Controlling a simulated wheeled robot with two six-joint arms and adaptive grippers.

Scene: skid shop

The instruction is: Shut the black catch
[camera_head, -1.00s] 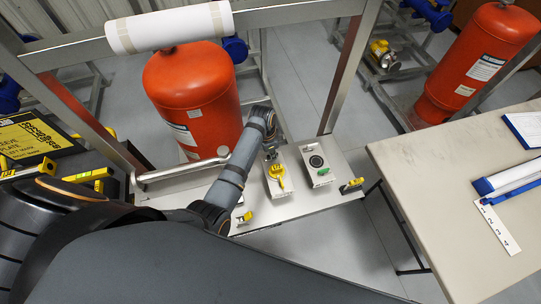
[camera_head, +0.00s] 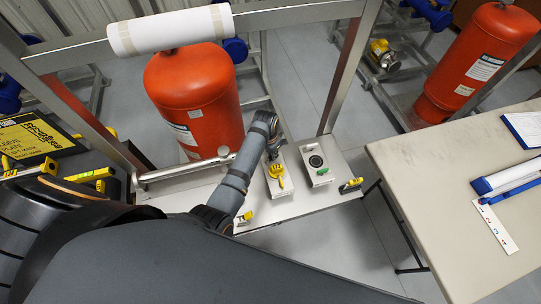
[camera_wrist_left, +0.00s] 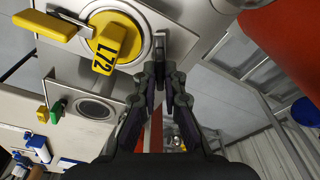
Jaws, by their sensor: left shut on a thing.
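My left gripper (camera_head: 273,153) is at the far end of the grey box with the yellow knob (camera_head: 278,174). In the left wrist view the fingers (camera_wrist_left: 160,75) are close together around a small dark upright piece (camera_wrist_left: 160,46). It appears to be the black catch, beside the round plate of the knob. The fingers hide its lower part, and its exact position is hard to tell. The knob (camera_wrist_left: 108,46) carries a black-marked yellow tag. My right gripper is in neither view.
A yellow-black block (camera_head: 351,185) sits at the shelf edge. An orange tank (camera_head: 193,95) stands behind. A pale table (camera_head: 455,210) is at right.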

